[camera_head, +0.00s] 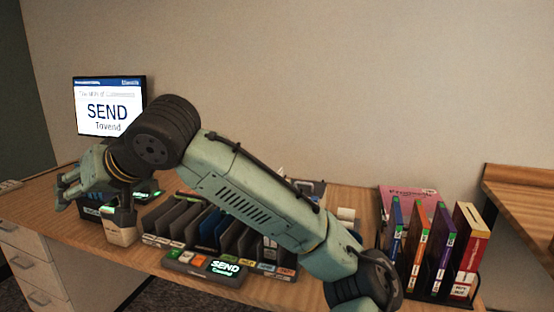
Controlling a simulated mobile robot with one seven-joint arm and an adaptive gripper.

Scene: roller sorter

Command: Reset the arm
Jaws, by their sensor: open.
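My gripper (66,190) is at the left over the desk, at the end of my pale green arm, which reaches across the picture from lower right to upper left. Its fingers point left and are apart, with nothing seen between them. It is above the desk's left part, near a dark device with small green lights (146,193). My arm hides part of the desk and of the slotted sorter behind it.
A slotted sorter (180,219) with dark dividers stands mid-desk, with a lit SEND panel (224,267) in front. A monitor (109,106) reads SEND. A book rack (440,290) holds several upright books at right. A pale cup-like container (120,232) stands left of the sorter.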

